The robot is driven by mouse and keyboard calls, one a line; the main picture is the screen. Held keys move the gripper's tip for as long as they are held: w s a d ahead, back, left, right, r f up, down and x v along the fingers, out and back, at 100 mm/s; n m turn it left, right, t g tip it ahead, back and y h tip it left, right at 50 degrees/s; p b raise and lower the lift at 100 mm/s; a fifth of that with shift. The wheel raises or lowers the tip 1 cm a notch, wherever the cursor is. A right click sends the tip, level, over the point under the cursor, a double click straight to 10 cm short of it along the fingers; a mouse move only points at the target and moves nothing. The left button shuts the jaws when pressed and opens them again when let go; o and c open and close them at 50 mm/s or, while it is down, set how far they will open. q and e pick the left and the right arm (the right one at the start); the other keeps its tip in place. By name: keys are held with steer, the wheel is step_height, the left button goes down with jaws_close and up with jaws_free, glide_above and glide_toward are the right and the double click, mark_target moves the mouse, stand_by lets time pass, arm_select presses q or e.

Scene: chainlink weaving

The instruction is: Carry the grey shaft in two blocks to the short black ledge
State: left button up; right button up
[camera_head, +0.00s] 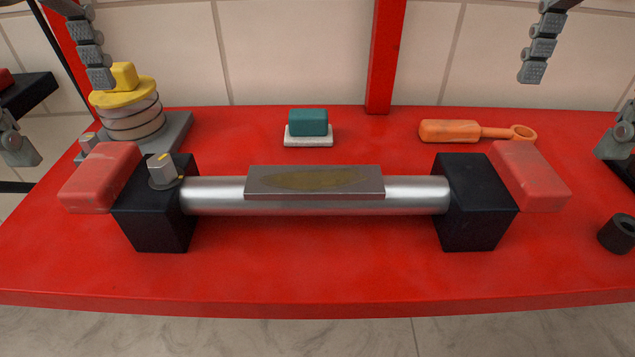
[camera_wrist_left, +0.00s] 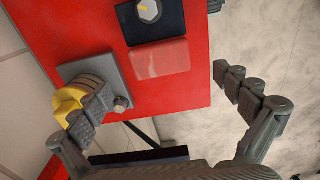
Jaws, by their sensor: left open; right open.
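The grey shaft (camera_head: 220,195) lies level between a left black block (camera_head: 155,225) and a right black block (camera_head: 475,215). A grey plate with a brownish patch (camera_head: 315,180) sits on the shaft. A red grip juts from the left block (camera_head: 100,178) and another from the right block (camera_head: 530,175). My left gripper (camera_head: 56,110) is open, above and left of the left grip; in the left wrist view the red grip (camera_wrist_left: 160,58) shows beyond its fingers. My right gripper (camera_head: 570,108) is open, above and right of the right grip. A black ledge (camera_head: 30,95) shows at the far left, partly cut off.
A yellow-topped stack of discs (camera_head: 130,110) stands on a grey base at the back left. A teal block on a white pad (camera_head: 308,125), an orange tool (camera_head: 470,131) and a black ring (camera_head: 618,234) lie on the red table (camera_head: 310,270). A red post (camera_head: 385,60) rises behind.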

mark_target(98, 163)
arm_select(q)
steer(key=shift+s, duration=0.1)
arm_select(e)
steer(key=shift+s, duration=0.1)
arm_select(q)
steer(key=shift+f, duration=3.9)
arm_select(e)
steer(key=shift+f, duration=3.95)
arm_select(q)
steer(key=c, duration=1.9)
arm_select(e)
steer(key=c, duration=1.9)
arm_select(q)
steer(key=shift+w+r, duration=0.2)
arm_select(e)
steer(key=shift+w+r, duration=0.2)
steer(key=shift+r, duration=0.05)
